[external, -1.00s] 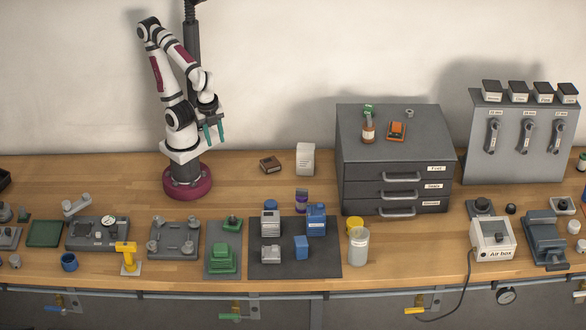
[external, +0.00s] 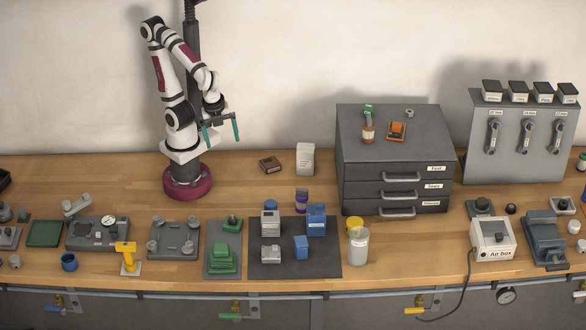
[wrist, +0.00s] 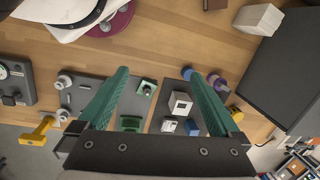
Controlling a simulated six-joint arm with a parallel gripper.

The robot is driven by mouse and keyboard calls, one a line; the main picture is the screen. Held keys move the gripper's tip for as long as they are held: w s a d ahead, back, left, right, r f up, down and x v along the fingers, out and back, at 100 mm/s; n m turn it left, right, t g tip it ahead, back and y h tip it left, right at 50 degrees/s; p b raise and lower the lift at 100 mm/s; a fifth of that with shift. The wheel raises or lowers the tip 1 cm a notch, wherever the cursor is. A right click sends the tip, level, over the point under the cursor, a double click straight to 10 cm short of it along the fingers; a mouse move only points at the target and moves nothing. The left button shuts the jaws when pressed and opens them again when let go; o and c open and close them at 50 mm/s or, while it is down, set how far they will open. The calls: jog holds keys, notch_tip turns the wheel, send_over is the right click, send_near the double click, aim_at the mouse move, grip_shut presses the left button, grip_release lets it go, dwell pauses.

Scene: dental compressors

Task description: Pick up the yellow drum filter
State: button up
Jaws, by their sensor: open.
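A yellow round drum (external: 355,225), which fits the yellow drum filter, stands on the bench in front of the drawer cabinet. A pale grey jar (external: 358,248) stands in front of it and hides its lower part. In the wrist view, the yellow drum (wrist: 236,114) shows at the right, beside my right finger. My gripper (external: 221,133) is open and empty, high above the back of the bench near my base, far to the left of the drum. Its two green fingers are spread wide in the wrist view (wrist: 160,75).
A dark mat (external: 262,263) left of the drum holds several grey and blue blocks. A purple bottle (external: 301,201) stands behind it. The drawer cabinet (external: 395,165) rises close behind the drum. A yellow T-shaped piece (external: 126,252) stands front left. Bare wood lies right of the jar.

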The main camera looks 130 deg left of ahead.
jog(key=w+a+r+m+t, duration=0.15)
jog(key=w+m, duration=0.25)
jog(key=w, duration=0.4)
jog(key=w+a+m+g, duration=0.1)
jog(key=w+a+m, duration=0.15)
jog(key=w, duration=0.55)
jog(key=m+t+y, duration=0.1)
jog(key=m+t, duration=0.1)
jog(key=m, duration=1)
send_over(352, 221)
jog(key=s+d, duration=0.3)
jog(key=d, duration=0.1)
notch_tip(352, 221, down, 10)
jog(key=x, duration=1.4)
jog(key=shift+w+a+f, duration=0.2)
jog(key=shift+w+a, duration=0.05)
jog(key=shift+a, duration=0.1)
jog(key=shift+r, duration=0.1)
jog(key=c, duration=1.4)
